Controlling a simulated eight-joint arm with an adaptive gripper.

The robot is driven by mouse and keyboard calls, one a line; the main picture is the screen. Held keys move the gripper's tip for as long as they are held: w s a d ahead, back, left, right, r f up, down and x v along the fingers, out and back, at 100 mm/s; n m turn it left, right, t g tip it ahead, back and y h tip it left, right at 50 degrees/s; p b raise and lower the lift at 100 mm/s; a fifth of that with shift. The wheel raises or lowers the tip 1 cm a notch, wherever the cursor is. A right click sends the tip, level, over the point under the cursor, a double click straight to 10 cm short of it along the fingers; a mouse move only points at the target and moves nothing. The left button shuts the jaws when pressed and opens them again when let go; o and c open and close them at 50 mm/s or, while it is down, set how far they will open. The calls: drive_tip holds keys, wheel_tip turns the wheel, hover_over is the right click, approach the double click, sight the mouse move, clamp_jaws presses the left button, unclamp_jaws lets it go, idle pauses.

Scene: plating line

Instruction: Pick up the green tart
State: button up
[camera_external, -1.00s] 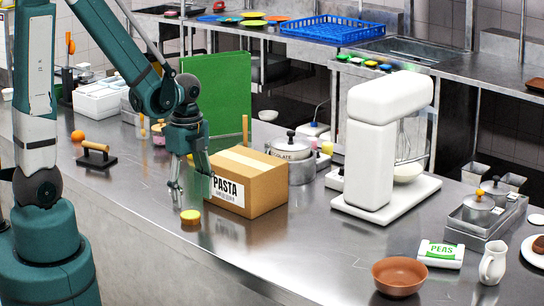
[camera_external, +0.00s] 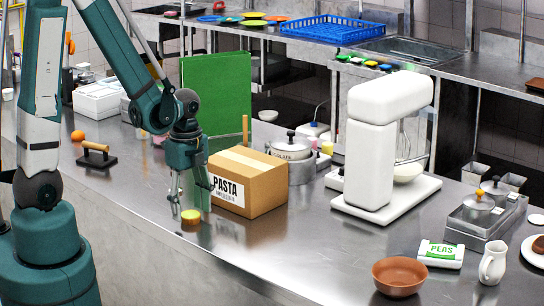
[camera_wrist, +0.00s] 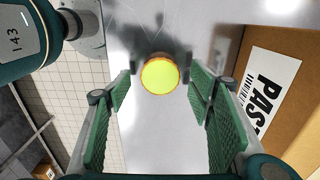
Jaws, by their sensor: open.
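The green tart (camera_external: 190,215) is a small round piece with a yellow-green top and a tan rim, sitting on the steel counter in front of the PASTA box. In the wrist view the tart (camera_wrist: 160,75) lies between and beyond the two fingers, apart from them. My gripper (camera_external: 192,202) points down just above the tart, open and empty. Its green padded fingers (camera_wrist: 160,95) stand on either side in the wrist view. In the external view the fingertips partly overlap the tart, and the exact gap cannot be told.
The PASTA box (camera_external: 252,182) stands close to the right of my gripper. A green board (camera_external: 216,95) stands behind. A wooden-handled press (camera_external: 95,152) lies to the left. A white mixer (camera_external: 385,140) is farther right. The counter in front is clear.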

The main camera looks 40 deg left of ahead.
drive_tip(key=shift+f, duration=0.75)
drive_tip(key=c, duration=0.7)
